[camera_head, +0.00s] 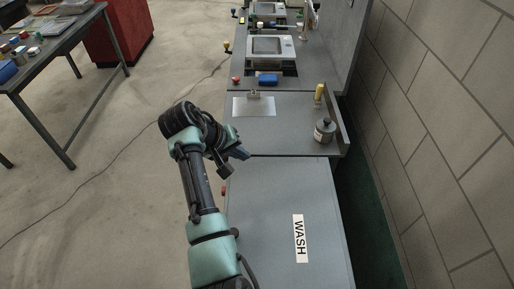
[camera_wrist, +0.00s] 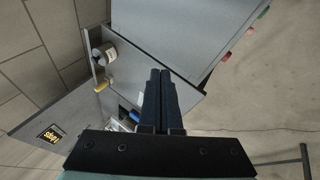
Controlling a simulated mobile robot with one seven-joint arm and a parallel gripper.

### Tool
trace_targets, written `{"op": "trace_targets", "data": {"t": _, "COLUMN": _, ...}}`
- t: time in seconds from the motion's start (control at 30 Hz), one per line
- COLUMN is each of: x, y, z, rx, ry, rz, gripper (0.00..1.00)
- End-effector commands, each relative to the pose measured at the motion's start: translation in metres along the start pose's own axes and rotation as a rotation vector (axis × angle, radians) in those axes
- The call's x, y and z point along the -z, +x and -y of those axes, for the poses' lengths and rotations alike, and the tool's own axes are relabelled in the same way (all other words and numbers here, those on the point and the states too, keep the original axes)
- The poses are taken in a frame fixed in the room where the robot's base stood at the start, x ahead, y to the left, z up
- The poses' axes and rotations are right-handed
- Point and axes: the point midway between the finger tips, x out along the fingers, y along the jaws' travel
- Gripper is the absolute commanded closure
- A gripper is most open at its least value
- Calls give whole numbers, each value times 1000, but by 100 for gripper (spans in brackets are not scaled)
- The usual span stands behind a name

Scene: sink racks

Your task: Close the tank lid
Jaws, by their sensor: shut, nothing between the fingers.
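A flat grey panel marked WASH (camera_head: 265,220) lies level at the near end of the bench, and its plain edge shows in the wrist view (camera_wrist: 185,25). A darker grey panel (camera_head: 345,50) stands upright along the wall side farther back. It appears in the wrist view as a panel (camera_wrist: 75,108) with a yellow label. I cannot tell for sure which panel is the tank lid. My gripper (camera_head: 241,153) is over the bench's left edge, near the far end of the WASH panel. Its fingers (camera_wrist: 160,75) are together and empty.
A dark-capped bottle (camera_head: 325,131) and a yellow cylinder (camera_head: 319,92) stand right on the bench. A white sheet (camera_head: 254,106) and a blue block (camera_head: 267,80) lie farther back. A block wall (camera_head: 450,80) bounds the right. Open floor (camera_head: 90,210) lies left, below a table (camera_head: 55,50).

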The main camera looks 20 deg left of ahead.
Motion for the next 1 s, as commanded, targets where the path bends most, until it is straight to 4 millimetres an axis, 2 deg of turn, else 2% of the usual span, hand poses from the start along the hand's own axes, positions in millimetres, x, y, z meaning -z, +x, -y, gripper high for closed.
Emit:
{"op": "trace_targets", "data": {"t": 0.03, "x": -2, "y": 15, "z": 19, "rx": -35, "ry": -19, "rz": 7, "gripper": 100}}
{"op": "trace_targets", "data": {"t": 0.1, "x": -2, "y": 24, "z": 34, "rx": -86, "ry": -39, "rz": 18, "gripper": 100}}
{"op": "trace_targets", "data": {"t": 0.27, "x": -4, "y": 46, "z": 67, "rx": -191, "ry": -82, "rz": 41, "gripper": 100}}
{"op": "trace_targets", "data": {"t": 0.4, "x": -6, "y": 62, "z": 88, "rx": -181, "ry": -73, "rz": 39, "gripper": 100}}
{"op": "trace_targets", "data": {"t": 0.7, "x": -11, "y": 87, "z": 115, "rx": -179, "ry": -71, "rz": 41, "gripper": 100}}
{"op": "trace_targets", "data": {"t": 1.0, "x": -12, "y": 94, "z": 122, "rx": -178, "ry": -71, "rz": 40, "gripper": 100}}
